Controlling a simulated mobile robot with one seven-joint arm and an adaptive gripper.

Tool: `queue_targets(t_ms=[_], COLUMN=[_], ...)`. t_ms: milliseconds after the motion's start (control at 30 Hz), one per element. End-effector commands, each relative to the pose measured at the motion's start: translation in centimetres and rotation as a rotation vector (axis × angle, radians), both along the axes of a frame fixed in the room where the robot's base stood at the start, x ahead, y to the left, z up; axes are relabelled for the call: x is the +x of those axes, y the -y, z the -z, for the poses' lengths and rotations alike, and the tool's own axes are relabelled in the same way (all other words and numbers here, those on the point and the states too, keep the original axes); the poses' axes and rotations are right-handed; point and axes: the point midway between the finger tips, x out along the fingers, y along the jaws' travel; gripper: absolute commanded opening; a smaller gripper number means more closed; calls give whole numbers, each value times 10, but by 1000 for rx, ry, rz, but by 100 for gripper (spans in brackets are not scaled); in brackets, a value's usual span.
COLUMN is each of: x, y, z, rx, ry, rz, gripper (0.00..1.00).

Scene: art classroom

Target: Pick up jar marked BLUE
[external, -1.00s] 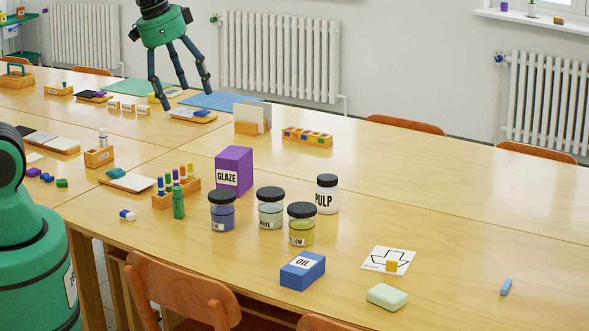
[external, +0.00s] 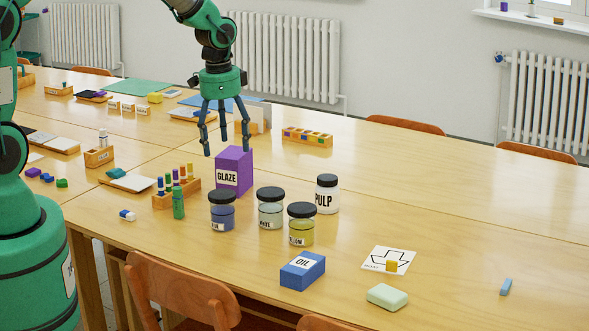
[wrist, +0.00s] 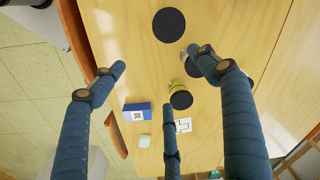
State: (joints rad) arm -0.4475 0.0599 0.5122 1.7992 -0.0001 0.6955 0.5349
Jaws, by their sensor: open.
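The jar marked BLUE (external: 222,214) stands upright on the table, with a black lid and dark blue contents. Its label is small but partly readable. My gripper (external: 224,148) hangs fingers down above the table, higher than the jar and near the purple GLAZE box (external: 234,172). Its fingers are spread and empty. In the wrist view, a large black lid (wrist: 169,25) shows at the top, beyond my fingers; it appears to be the BLUE jar's. The jar marked WHITE (external: 270,213) and the yellow jar (external: 301,230) stand to its right.
The PULP jar (external: 327,198) stands behind the yellow jar. A blue OIL box (external: 302,272), a pale soap bar (external: 387,297) and an arrow card (external: 400,254) lie to the front right. A wooden rack (external: 170,198) and green bottle (external: 178,204) stand left of the BLUE jar.

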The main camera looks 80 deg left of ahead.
Motion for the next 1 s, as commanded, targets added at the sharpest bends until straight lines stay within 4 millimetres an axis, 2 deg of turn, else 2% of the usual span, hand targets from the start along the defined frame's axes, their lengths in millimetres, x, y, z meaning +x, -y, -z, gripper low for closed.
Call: queue_targets(t_ms=[33,200,400,1000], x=[0,0,-3,-4], y=[-10,-36,-53,-55], z=[15,56,84,97], rx=[-6,-21,-30,-32], ry=[-15,-46,-64,-69], rz=[-1,7,14,16], gripper=[74,74,74,74])
